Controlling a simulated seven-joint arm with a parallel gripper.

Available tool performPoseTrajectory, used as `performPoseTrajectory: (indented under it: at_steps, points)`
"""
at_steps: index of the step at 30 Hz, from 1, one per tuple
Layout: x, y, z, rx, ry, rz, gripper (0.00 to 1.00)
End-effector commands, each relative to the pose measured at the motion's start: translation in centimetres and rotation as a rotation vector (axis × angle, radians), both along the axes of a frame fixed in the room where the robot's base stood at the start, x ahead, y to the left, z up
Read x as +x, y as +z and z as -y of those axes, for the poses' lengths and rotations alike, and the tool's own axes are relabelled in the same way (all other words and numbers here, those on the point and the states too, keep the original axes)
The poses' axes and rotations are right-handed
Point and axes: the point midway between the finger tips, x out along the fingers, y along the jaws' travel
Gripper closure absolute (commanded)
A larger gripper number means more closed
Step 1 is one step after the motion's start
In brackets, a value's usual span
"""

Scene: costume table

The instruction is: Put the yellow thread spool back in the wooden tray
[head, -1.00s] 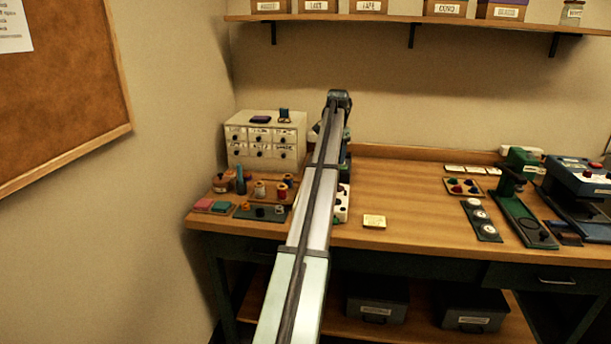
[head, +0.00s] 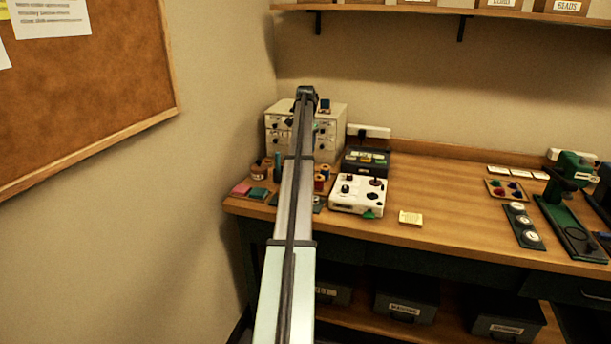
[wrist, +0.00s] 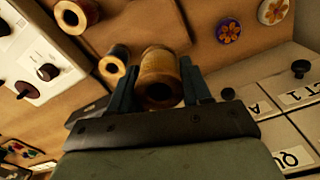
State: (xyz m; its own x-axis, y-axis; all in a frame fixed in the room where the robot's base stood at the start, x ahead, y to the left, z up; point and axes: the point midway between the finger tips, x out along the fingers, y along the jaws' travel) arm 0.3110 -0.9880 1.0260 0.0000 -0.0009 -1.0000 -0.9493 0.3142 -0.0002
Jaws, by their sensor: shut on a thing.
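My gripper (wrist: 159,84) is shut on a yellowish-tan spool (wrist: 160,68) in the wrist view. The spool sits between the two dark fingers, its round end with a dark hole facing the camera. A brown wooden surface (wrist: 145,27) lies behind it. I cannot tell whether this is the wooden tray, or how high the spool is above it. A reddish spool (wrist: 85,12) and a dark-wound spool (wrist: 116,56) stand nearby.
A drawer cabinet (head: 335,120) stands at the back left; its labelled fronts are close at right in the wrist view. A white knobbed machine (head: 358,194) stands right of the spools. Pink and teal pads lie at the table's left end. The table's middle is mostly clear.

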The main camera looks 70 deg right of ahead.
Motion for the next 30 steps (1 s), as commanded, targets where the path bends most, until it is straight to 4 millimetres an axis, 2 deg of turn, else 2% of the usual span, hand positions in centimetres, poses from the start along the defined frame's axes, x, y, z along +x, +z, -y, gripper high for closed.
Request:
performPoseTrajectory:
  at_steps: [5,13,20,26,30]
  points:
    - [0.1,-1.4,0.4,0.001,0.003,-0.001,0.82]
    - [0.0,-5.5,0.3,0.002,0.003,0.000,0.82]
    - [0.0,-7.2,0.4,0.000,0.003,0.000,0.82]
    - [0.0,-9.6,0.3,0.001,0.003,-0.001,0.82]
    - [0.0,-10.0,0.4,0.000,0.003,0.000,0.82]
